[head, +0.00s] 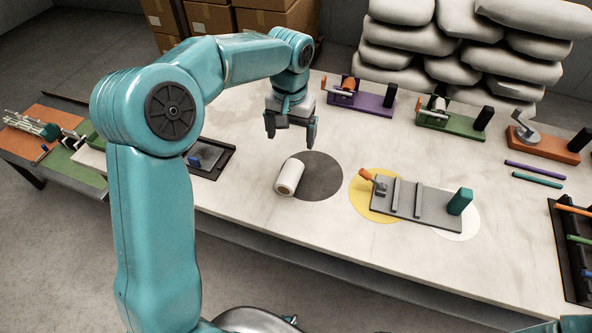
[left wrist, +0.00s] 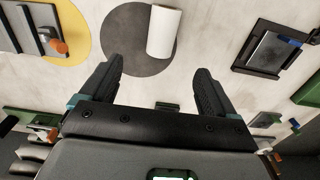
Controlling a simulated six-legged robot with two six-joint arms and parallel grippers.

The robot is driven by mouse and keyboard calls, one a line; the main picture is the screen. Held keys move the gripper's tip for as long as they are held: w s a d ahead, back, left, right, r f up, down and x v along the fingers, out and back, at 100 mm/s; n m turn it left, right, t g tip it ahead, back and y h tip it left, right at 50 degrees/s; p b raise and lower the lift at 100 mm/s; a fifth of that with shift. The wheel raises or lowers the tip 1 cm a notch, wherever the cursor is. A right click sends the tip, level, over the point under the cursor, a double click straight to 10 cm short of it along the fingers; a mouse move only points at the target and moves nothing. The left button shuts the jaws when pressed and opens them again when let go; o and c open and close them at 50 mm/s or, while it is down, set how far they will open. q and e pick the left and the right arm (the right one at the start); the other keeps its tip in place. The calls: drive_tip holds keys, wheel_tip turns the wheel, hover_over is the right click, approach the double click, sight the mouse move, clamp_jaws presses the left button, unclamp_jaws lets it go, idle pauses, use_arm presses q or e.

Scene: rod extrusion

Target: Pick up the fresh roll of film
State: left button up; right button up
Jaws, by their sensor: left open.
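The fresh roll of film (head: 289,177) is a white cylinder with a brown core at its near end. It lies on its side on the table, partly over the left part of a dark grey disc (head: 322,178). My left gripper (head: 291,137) is open and empty, above the table and behind the roll in the head view. In the left wrist view the roll (left wrist: 163,31) lies beyond the open fingers (left wrist: 155,95), near the top edge, apart from them. My right gripper does not show.
A grey fixture (head: 416,206) with an orange handle and teal block stands over yellow and white discs. Purple (head: 362,101), green (head: 452,122) and orange (head: 545,142) devices line the back. A dark tray (head: 214,157) lies left of the roll. White sacks (head: 455,50) are stacked behind the table.

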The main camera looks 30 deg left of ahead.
sight(289, 171)
use_arm(q)
drive_tip(key=f, duration=1.1)
drive_tip(key=shift+s+a+f, duration=0.15)
drive_tip(key=shift+s+f, duration=0.15)
drive_tip(key=shift+s, duration=0.1)
wheel_tip(289, 171, down, 4)
drive_tip(key=shift+w+f+p, duration=0.1)
drive_tip(key=shift+f+p, duration=0.15)
drive_tip(key=shift+p, duration=0.3)
drive_tip(key=c, duration=1.1)
